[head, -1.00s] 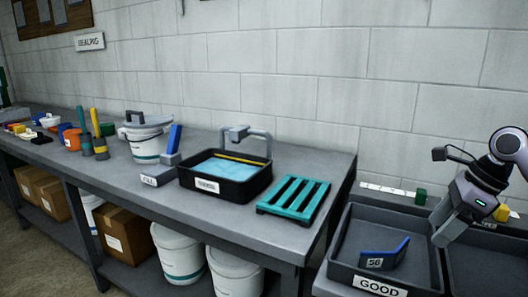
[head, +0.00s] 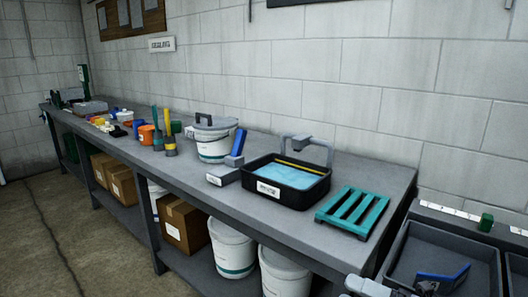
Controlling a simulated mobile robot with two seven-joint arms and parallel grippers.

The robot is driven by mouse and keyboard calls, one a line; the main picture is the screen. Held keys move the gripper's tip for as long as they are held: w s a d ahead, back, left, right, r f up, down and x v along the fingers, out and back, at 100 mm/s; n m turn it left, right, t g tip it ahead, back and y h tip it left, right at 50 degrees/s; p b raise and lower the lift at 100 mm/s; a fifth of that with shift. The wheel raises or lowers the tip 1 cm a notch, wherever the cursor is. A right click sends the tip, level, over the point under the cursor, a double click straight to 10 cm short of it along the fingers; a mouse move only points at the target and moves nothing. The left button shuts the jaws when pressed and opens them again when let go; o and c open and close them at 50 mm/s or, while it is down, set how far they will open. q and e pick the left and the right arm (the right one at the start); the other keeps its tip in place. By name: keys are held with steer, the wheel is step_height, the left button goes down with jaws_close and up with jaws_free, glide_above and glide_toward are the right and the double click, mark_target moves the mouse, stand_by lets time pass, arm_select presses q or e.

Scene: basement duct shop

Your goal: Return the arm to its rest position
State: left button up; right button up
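A light grey piece of one of my arms pokes in at the bottom edge, right of centre, in the head view. The grey tray at the right (head: 403,245) holds a blue bent piece (head: 443,279), partly cut off by the lower edge. The tray's front is out of view or hidden.
A long grey bench (head: 290,222) runs along the wall. It carries a teal slatted rack (head: 352,212), a black basin (head: 318,192) of blue liquid and a lidded white bucket (head: 213,146). Boxes (head: 184,224) and buckets (head: 232,247) stand below. Floor at left is open.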

steer(key=s+d+f+m+h+p, duration=0.1)
steer(key=s+f+m+h, duration=0.6)
steer(key=m, duration=0.8)
steer(key=s+d+f+m+h+p, duration=0.1)
steer(key=s+f+m+h+p, duration=0.1)
steer(key=s+f+m+h, duration=0.5)
steer(key=s+f+m, duration=0.3)
steer(key=f+m, duration=0.4)
steer(key=shift+d+m, duration=0.4)
steer(key=c, duration=0.4)
steer(key=shift+d, duration=0.1)
steer(key=shift+c, duration=0.4)
